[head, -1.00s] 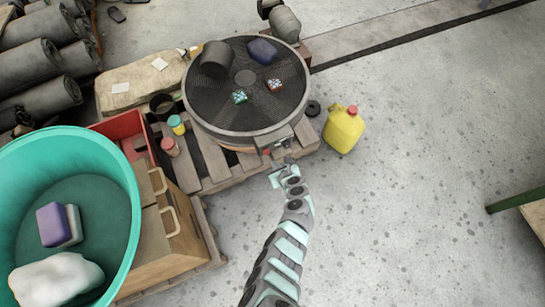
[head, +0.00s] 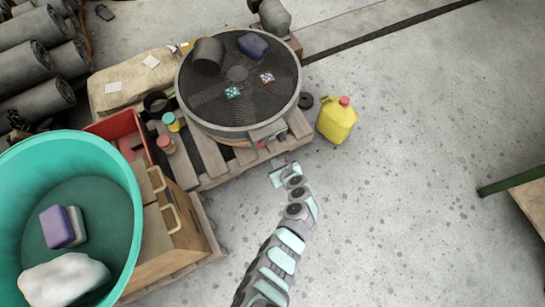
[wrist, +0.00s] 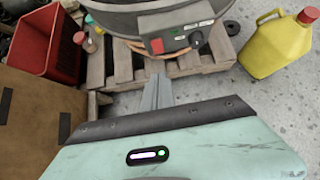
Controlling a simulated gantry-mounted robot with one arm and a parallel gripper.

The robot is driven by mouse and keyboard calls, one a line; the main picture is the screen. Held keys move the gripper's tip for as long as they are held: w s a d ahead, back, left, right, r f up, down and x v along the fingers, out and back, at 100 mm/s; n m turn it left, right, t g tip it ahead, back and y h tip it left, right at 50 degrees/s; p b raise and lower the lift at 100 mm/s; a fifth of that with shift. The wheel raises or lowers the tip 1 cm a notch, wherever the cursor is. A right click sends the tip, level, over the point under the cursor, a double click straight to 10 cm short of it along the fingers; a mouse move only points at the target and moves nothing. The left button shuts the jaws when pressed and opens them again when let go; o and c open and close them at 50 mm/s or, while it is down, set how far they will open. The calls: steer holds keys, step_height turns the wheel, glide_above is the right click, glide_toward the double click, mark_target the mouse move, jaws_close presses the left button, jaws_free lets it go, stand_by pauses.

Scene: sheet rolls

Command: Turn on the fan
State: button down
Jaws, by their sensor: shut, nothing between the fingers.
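The fan (head: 193,119) is a large round grey drum lying face up on a wooden pallet, with a dark mesh grille. Its control box (head: 267,131) sits on the near rim. In the wrist view the control box (wrist: 172,32) shows a red button (wrist: 157,46), a green mark and a dark round knob (wrist: 196,39). My gripper (head: 279,172) is just in front of the control box, apart from it. In the wrist view my gripper (wrist: 158,92) is shut and empty, its tips pointing at the box below the red button.
A yellow jug (head: 337,121) stands right of the fan. Left are a red crate (head: 118,128), small jars (head: 166,145), a wooden box (head: 185,235) and a teal tub (head: 130,190). Loose items, including a dark cylinder (head: 208,54), lie on the grille. Open floor lies to the right.

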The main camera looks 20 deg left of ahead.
mark_target(261, 145)
steer(key=shift+d+f+b, duration=0.1)
steer(key=shift+f+b, duration=0.45)
steer(key=shift+b, duration=0.7)
steer(key=shift+f, duration=0.1)
steer(key=w+a+r+b+x, duration=0.1)
steer(key=b+x, duration=0.6)
steer(key=x, duration=0.6)
steer(key=shift+r, duration=0.2)
steer(key=shift+a, duration=0.1)
